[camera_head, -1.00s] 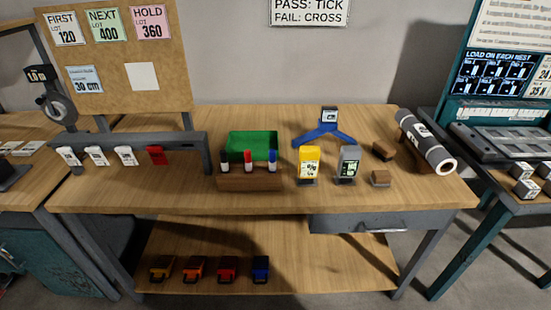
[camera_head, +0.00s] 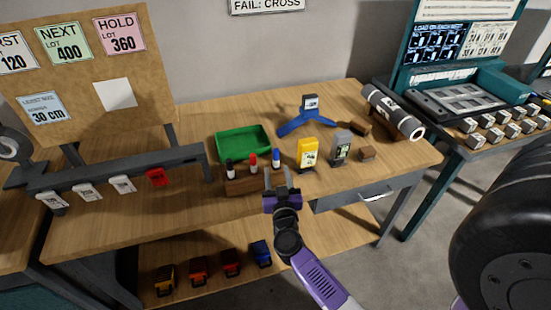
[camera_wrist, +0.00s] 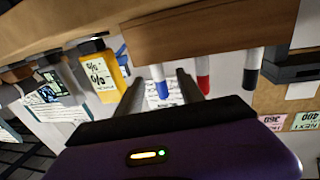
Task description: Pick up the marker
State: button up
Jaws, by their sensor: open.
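Three markers stand upright in a wooden block (camera_head: 252,184) on the table: black (camera_head: 230,168), red (camera_head: 253,162) and blue (camera_head: 276,157). My gripper (camera_head: 276,176) is open and empty at the front right end of the block, below the blue marker in the head view. In the wrist view, which is turned upside down, the blue marker (camera_wrist: 161,83) shows between the two fingers (camera_wrist: 159,85). The red marker (camera_wrist: 203,77) is just beyond the right finger. I cannot tell how far the fingertips are from the blue marker.
A green tray (camera_head: 243,157) lies behind the block. A yellow device (camera_head: 307,153) and a grey device (camera_head: 341,148) stand to the right. A grey roll (camera_head: 393,111) rests farther right. Colored padlock-like items (camera_head: 232,263) sit on the lower shelf.

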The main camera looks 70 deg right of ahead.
aim_at(275, 155)
jog(key=shift+x, duration=0.85)
jog(key=shift+b+x, duration=0.65)
jog(key=shift+x, duration=2.85)
jog(key=shift+s+d+r, duration=0.1)
jog(key=shift+s, duration=0.05)
grip_shut()
